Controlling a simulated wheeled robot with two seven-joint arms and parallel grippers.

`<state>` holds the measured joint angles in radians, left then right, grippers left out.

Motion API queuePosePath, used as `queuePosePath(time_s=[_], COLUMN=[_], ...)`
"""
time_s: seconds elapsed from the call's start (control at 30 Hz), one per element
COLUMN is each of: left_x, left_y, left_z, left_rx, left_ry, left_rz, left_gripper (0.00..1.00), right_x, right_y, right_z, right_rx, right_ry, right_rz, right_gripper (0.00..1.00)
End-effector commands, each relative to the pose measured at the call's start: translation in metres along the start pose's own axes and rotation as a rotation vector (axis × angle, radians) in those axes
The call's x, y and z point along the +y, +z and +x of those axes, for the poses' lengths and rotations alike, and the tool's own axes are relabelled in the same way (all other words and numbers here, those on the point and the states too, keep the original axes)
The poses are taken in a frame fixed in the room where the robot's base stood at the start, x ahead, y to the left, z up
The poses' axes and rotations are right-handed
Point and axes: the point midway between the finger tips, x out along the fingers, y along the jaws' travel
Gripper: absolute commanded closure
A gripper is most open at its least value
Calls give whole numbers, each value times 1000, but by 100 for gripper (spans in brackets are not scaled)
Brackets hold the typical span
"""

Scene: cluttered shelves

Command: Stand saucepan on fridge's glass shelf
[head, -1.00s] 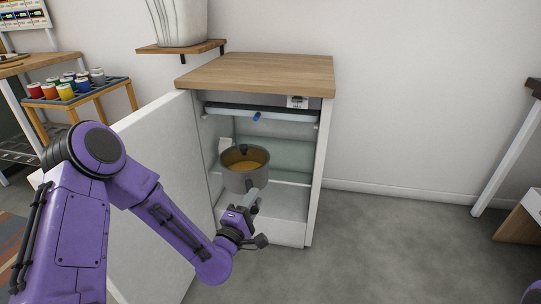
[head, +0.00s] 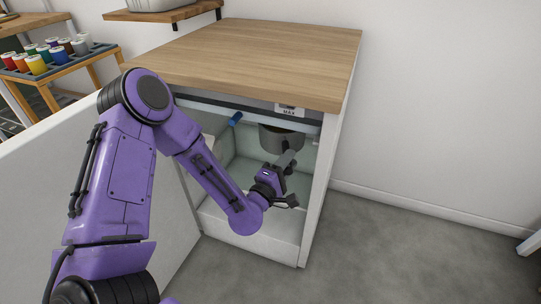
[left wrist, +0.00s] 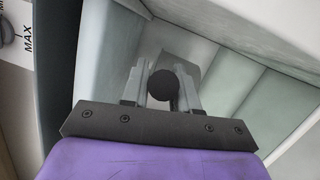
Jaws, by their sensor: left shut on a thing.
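The grey saucepan (head: 280,138) is inside the open fridge (head: 313,190), high up under the top, partly hidden by the fridge's upper front edge. My left gripper (head: 286,163) is shut on its handle, which sticks out toward the front. In the left wrist view the dark round handle end (left wrist: 163,85) sits between the two fingers, with the grey pan beyond. My right gripper is out of view.
The open white door (head: 90,185) stands left, behind my left arm. A blue piece (head: 235,118) and a MAX label (head: 290,110) are near the fridge's top. The wooden top (head: 240,60) overhangs the opening.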

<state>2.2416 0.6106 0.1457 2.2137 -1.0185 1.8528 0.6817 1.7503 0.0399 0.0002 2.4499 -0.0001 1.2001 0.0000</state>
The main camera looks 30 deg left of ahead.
Motion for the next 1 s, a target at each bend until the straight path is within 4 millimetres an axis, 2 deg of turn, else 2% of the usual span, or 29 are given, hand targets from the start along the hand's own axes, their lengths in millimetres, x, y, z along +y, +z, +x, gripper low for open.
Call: queuePosePath(time_s=[0.1, 0.2, 0.43, 0.6, 0.97, 1.0], left_x=[-26, -41, -58, -85, -89, -91], left_y=[-9, -18, -22, -25, -25, -26], left_z=[-6, -11, -14, -18, -18, -19], left_rx=[8, 19, 22, 20, 19, 21], left_ry=[4, 7, 10, 8, 9, 2], left_rz=[4, 5, 6, 5, 5, 2], left_gripper=[100, 100, 100, 100, 100, 58], right_x=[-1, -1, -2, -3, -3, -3], right_y=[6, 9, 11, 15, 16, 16], right_z=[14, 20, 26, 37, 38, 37], right_rx=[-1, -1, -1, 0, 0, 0], right_ry=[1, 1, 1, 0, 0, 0], right_rz=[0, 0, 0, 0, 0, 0], right_gripper=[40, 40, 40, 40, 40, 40])
